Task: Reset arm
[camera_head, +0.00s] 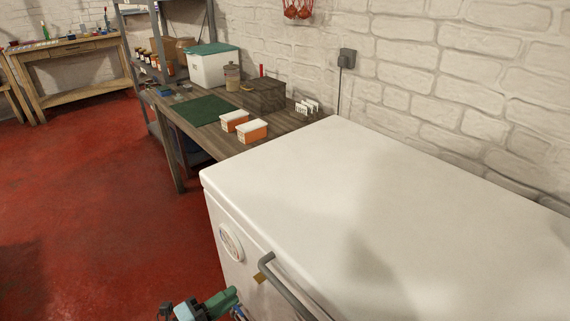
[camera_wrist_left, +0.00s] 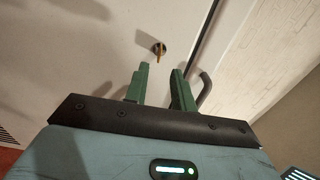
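My left gripper (camera_head: 232,297) shows at the bottom of the head view, in front of the white chest freezer. In the left wrist view, its two green fingers (camera_wrist_left: 159,78) are apart with nothing between them. Beyond them a small brass key-like piece (camera_wrist_left: 158,53) sits in the freezer's front. The grey freezer handle (camera_head: 287,290) is just right of the gripper in the head view, and it shows right of the fingers in the wrist view (camera_wrist_left: 204,88). I cannot tell whether the gripper touches the freezer. My right gripper is not in view.
The closed white freezer (camera_head: 400,220) fills the right side, against a brick wall. Beyond it a wooden table (camera_head: 200,141) bears two orange-and-white boxes, a green mat and a white bin with a green lid (camera_head: 208,66). The red floor (camera_head: 90,190) at left is clear.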

